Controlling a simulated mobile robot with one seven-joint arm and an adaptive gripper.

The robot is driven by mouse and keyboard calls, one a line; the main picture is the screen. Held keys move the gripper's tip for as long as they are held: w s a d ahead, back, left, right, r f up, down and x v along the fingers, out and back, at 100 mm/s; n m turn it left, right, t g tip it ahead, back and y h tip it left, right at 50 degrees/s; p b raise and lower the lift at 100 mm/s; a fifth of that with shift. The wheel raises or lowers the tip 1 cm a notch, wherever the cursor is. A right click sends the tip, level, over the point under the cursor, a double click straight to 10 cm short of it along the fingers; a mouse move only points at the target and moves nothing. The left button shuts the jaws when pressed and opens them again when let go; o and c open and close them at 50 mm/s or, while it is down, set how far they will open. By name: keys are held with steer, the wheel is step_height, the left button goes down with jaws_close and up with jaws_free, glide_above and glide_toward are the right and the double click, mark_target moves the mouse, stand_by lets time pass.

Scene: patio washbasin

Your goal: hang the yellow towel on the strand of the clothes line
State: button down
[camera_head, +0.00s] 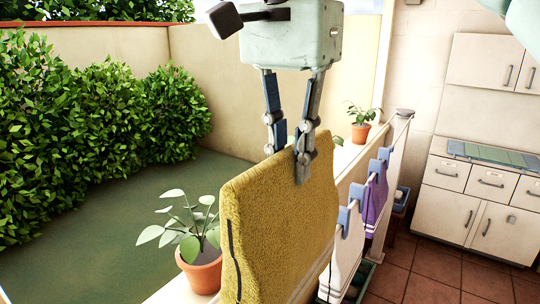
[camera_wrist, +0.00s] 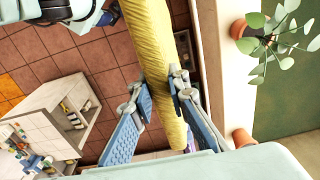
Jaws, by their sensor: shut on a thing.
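The yellow towel (camera_head: 280,225) hangs from my gripper (camera_head: 290,152), which is shut on its top edge. In the head view the towel hangs upright, with a dark line down its near side edge. In the wrist view the towel (camera_wrist: 150,40) is a long yellow fold passing between the fingers of my gripper (camera_wrist: 160,97). The clothes line strand (camera_head: 399,132) runs from a post at the back toward the near right of the towel. The towel hides the strand's near part. I cannot tell whether towel and strand touch.
A purple cloth (camera_head: 374,203) and a white cloth (camera_head: 343,262) hang on the strand with blue clips (camera_head: 356,194). Potted plants (camera_head: 200,268) (camera_head: 360,132) stand on the low wall, one close left of the towel. White cabinets (camera_head: 470,190) stand beyond the tiled floor.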

steer(key=shift+w+a, duration=0.2)
steer(key=shift+a, duration=0.1)
steer(key=shift+f, duration=0.1)
step_height(320, 180, down, 28)
steer(key=b, duration=2.1)
steer(key=shift+b, duration=0.35)
steer(key=c, duration=1.8)
jaws_free()
